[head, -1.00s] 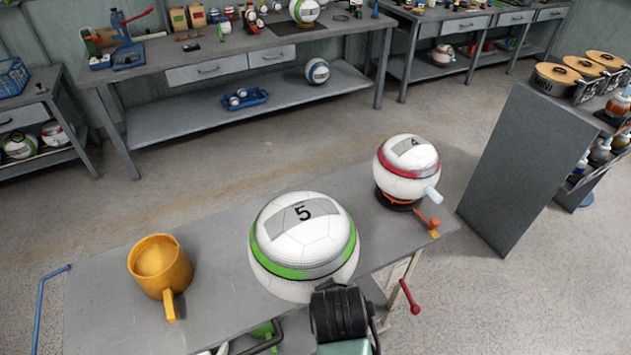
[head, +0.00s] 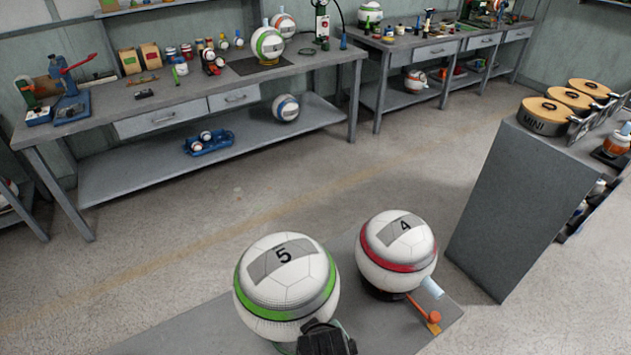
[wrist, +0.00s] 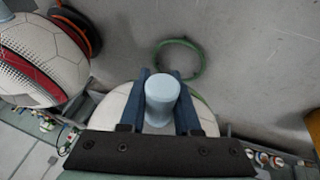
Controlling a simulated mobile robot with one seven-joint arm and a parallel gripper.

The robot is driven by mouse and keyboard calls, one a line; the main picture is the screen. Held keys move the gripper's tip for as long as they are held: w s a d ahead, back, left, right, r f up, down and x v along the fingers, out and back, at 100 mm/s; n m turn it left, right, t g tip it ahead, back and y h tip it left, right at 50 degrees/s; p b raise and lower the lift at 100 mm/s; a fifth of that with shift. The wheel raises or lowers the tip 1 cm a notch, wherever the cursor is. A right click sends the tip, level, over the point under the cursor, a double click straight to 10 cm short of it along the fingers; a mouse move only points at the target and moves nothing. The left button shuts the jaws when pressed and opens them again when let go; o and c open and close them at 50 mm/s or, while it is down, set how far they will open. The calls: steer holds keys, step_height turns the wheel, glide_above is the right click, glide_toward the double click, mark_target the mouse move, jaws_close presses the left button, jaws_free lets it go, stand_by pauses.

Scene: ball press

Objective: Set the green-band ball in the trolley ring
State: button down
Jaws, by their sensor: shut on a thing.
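The green-band ball (head: 284,283), white and marked 5, is over the grey trolley top (head: 180,335). In the wrist view my gripper's blue fingers (wrist: 163,103) are shut on the ball's pale blue knob (wrist: 160,88), one finger on each side. The ball (wrist: 112,106) lies under the fingers, mostly hidden by my gripper. A thin green ring (wrist: 203,60) lies bare on the trolley top just beyond the ball, apart from it in the wrist view. In the head view my gripper (head: 322,338) is dark and low, its fingertips hidden.
The red-band ball (head: 399,246), marked 4, sits in a dark ring close right of the green-band ball, with an orange lever (head: 433,319) in front. A grey cabinet (head: 515,195) with pots stands at right. A workbench (head: 170,118) runs behind.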

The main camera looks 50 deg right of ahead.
steer(key=shift+w+f, duration=0.1)
steer(key=shift+f, duration=2.55)
steer(key=shift+f, duration=0.25)
steer(key=c, duration=0.6)
jaws_free()
steer(key=shift+f, duration=0.1)
steer(key=v, duration=1.2)
steer(key=shift+r+p, duration=0.3)
